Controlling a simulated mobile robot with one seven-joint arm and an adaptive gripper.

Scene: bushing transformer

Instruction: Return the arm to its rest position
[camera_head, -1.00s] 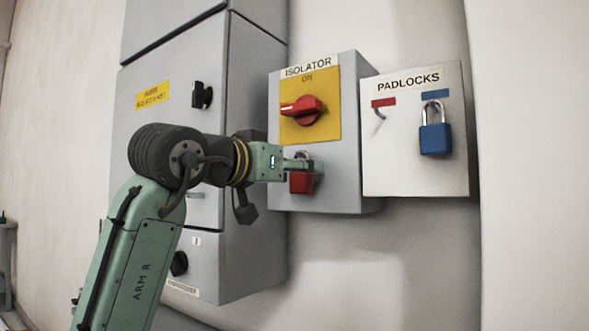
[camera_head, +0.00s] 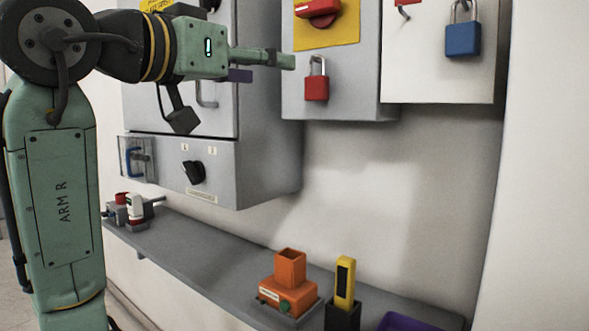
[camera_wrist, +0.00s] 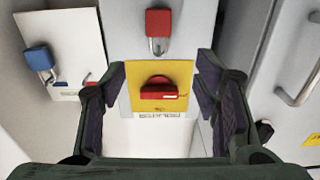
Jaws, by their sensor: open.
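My gripper (camera_head: 288,60) is at the end of my green arm, extended in front of the grey cabinet, left of the isolator box (camera_head: 345,75). In the wrist view, its two dark fingers (camera_wrist: 160,92) are spread with nothing between them. The red padlock (camera_head: 317,85) hangs on the isolator box front, apart from the fingers; it also shows in the wrist view (camera_wrist: 158,28). The red isolator knob (camera_head: 318,10) sits on a yellow plate, seen beyond the fingers in the wrist view (camera_wrist: 160,90). Its label is cut off in the head view.
A blue padlock (camera_head: 462,38) hangs on the white padlocks board (camera_head: 430,75). Below runs a grey shelf (camera_head: 205,258) with an orange device (camera_head: 288,285), a yellow tool (camera_head: 345,280) in a black holder and a purple tray (camera_head: 405,322). A cabinet handle (camera_wrist: 300,85) stands out nearby.

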